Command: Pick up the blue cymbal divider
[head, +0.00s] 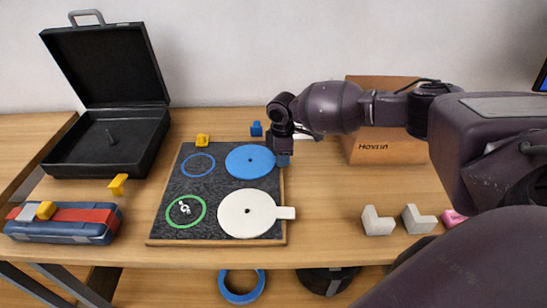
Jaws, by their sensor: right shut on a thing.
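The blue cymbal divider (250,162) is a flat blue disc with a small dark centre hole. It is at the upper right of the dark mat board (222,183). My right gripper (284,157) points down at the disc's right edge and is shut on it there. The gripper hides that edge. I cannot tell whether the disc rests on the board or is slightly raised. A white disc with a tab (248,214) lies in front of it on the same board. My left gripper is not in view.
A blue ring outline (198,166) and a green ring outline (185,211) lie on the board's left half. An open black case (106,140), a blue-red case (64,223) and yellow blocks are left. A cardboard box (385,148) and pale L-shaped blocks (377,221) are right.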

